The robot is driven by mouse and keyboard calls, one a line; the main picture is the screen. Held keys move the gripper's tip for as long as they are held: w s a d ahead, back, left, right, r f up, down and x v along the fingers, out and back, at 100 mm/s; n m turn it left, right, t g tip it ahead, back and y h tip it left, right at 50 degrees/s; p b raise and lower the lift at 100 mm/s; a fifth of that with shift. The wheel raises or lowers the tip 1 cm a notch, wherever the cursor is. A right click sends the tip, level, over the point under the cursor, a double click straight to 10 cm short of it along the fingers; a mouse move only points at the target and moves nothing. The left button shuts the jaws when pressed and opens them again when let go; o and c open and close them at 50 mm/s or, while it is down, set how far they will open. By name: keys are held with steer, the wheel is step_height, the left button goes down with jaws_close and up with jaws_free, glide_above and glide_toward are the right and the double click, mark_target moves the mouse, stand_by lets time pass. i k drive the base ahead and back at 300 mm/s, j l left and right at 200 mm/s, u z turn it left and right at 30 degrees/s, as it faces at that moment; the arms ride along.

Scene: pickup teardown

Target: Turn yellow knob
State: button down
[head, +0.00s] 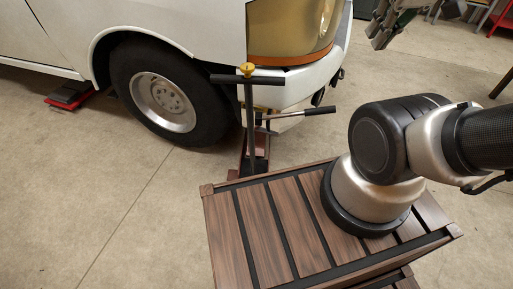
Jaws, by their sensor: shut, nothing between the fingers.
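The small yellow knob (247,69) sits on top of an upright dark post with a black crossbar handle (247,80). This post rises from a jack-like device (252,165) on the floor by the vehicle's front corner. My gripper (384,28) is at the top right, partly cut off by the frame's upper edge. Its fingers look shut and empty. It is well to the right of the knob and apart from it.
A white vehicle (190,25) with a front wheel (165,95) stands behind the knob. A second lever (318,111) sticks out to the right below it. A red wheel chock (70,96) lies at left. Bare concrete floor (90,190) is clear in front.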

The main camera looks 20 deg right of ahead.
mark_target(248, 68)
steer(key=k+l+u, duration=0.1)
steer(key=l+u, duration=0.15)
steer(key=k+l+u, duration=0.2)
steer(key=l, duration=0.25)
steer(key=l+u, duration=0.25)
steer(key=k+l, duration=0.05)
